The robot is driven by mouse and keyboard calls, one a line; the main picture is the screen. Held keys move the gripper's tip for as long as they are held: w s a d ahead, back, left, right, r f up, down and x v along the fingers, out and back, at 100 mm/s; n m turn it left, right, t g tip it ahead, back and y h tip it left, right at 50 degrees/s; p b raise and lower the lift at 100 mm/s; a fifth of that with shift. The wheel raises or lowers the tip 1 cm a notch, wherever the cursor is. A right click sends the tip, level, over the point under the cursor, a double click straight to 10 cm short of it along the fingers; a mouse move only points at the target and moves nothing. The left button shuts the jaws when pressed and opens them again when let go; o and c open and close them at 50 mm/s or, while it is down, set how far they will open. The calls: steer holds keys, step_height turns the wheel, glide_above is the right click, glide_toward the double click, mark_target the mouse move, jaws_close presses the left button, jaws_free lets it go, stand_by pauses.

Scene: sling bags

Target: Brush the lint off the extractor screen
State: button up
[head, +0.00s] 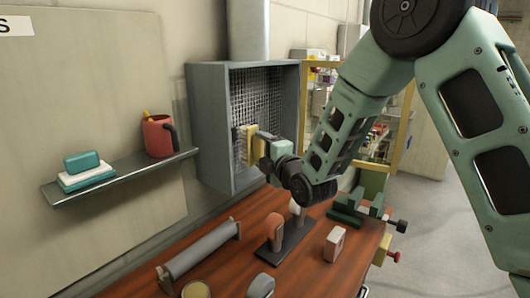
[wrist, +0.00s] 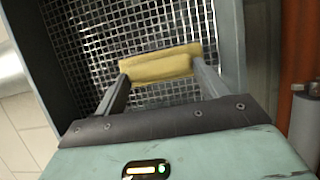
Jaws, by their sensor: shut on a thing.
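The extractor screen (head: 268,92) is a metal mesh inside a grey box-shaped housing (head: 213,120) on the wall. My gripper (head: 259,146) is in front of the screen's lower part, shut on a yellow block-shaped brush (head: 249,146). In the wrist view the brush (wrist: 160,66) lies crosswise between the two fingers (wrist: 160,75), close to the mesh (wrist: 130,28). Whether it touches the mesh I cannot tell. The brush's far face is hidden. The mesh looks dark with bright wires; I cannot make out separate lint.
A wooden bench (head: 310,270) below holds a grey roller (head: 200,255), a dark stand with upright tools (head: 275,230), a small pale box (head: 334,244) and a green vise (head: 355,207). At left, a wall shelf (head: 120,178) holds a red mug (head: 158,137). The housing's walls enclose the screen.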

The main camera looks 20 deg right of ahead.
steer(key=shift+w+a+b, duration=0.3)
steer(key=shift+w+a, duration=0.3)
steer(key=shift+w, duration=0.25)
stand_by(0.7)
steer(key=w+d, duration=0.1)
steer(key=w+d+b, duration=0.1)
steer(key=d, duration=0.1)
steer(key=shift+w+d+b, duration=0.1)
steer(key=shift+d+b, duration=0.05)
steer(key=shift+b, duration=0.15)
steer(key=shift+b, duration=0.4)
steer(key=shift+s+a+r+b, duration=0.1)
steer(key=shift+s+a+b, duration=0.4)
steer(key=shift+a, duration=0.5)
steer(key=shift+s+a+b, duration=0.35)
steer(key=shift+s+a, duration=0.2)
steer(key=shift+a, duration=0.4)
steer(key=shift+c, duration=0.3)
steer(key=shift+s+d+b, duration=0.6)
steer(key=shift+s+d, duration=0.05)
steer(key=shift+s, duration=0.15)
steer(key=shift+s+d+b, duration=0.7)
steer(key=shift+s+d, duration=0.6)
steer(key=shift+s, duration=0.25)
